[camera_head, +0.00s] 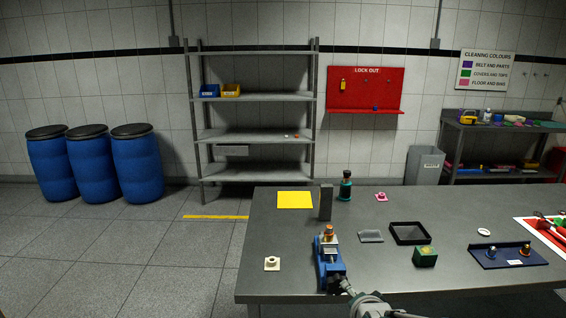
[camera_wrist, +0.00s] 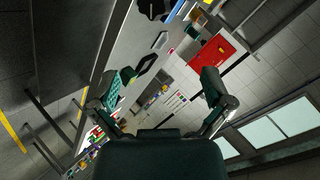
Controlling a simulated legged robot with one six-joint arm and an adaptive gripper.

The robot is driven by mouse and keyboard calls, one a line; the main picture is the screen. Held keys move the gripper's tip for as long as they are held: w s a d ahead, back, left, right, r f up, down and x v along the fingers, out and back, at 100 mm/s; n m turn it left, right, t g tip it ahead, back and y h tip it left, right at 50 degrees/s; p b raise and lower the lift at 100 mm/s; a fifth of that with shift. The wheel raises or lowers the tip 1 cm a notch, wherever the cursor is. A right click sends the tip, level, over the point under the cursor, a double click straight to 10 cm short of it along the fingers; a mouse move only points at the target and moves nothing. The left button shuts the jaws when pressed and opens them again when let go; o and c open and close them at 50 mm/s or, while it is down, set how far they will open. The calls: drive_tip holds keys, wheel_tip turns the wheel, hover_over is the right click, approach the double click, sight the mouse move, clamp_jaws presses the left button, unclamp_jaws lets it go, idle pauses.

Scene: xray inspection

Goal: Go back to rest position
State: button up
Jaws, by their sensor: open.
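My gripper (camera_wrist: 168,92) shows in the wrist view with its two green-padded fingers spread wide apart. Nothing is between the fingertips; only the distant room shows through the gap. The wrist view is strongly tilted. In the head view, a grey part of my arm (camera_head: 372,305) shows at the bottom edge, in front of the table (camera_head: 290,284). I cannot make out the fingers in the head view.
A blue device with an orange top (camera_head: 328,262) stands near the table's front. Behind it are a grey upright block (camera_head: 326,203), a dark green bottle (camera_head: 345,188) and a black tray (camera_head: 395,240). Shelving (camera_head: 253,137) and blue barrels (camera_head: 137,165) stand beyond; floor at left is open.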

drive_tip(key=s+r+n+g, duration=0.35)
drive_tip(key=s+n, duration=0.25)
drive_tip(key=s, duration=0.4)
drive_tip(key=s+r+n+g, duration=0.2)
drive_tip(key=s+r+n, duration=0.25)
drive_tip(key=s, duration=0.55)
drive_tip(key=w+f+n+t, duration=0.1)
drive_tip(key=w+f+t, duration=0.25)
drive_tip(key=w, duration=0.65)
drive_tip(key=w+f+n+t, duration=0.2)
drive_tip(key=w+f, duration=0.3)
drive_tip(key=w, duration=0.6)
drive_tip(key=t, duration=0.3)
approach(337, 287)
wheel_tip(337, 287, up, 2)
wheel_tip(337, 287, down, 6)
drive_tip(key=n+t, duration=0.2)
drive_tip(key=t, duration=0.2)
drive_tip(key=shift+m, duration=0.25)
drive_tip(key=w, duration=1)
drive_tip(key=shift+r, duration=0.25)
drive_tip(key=c, duration=0.9)
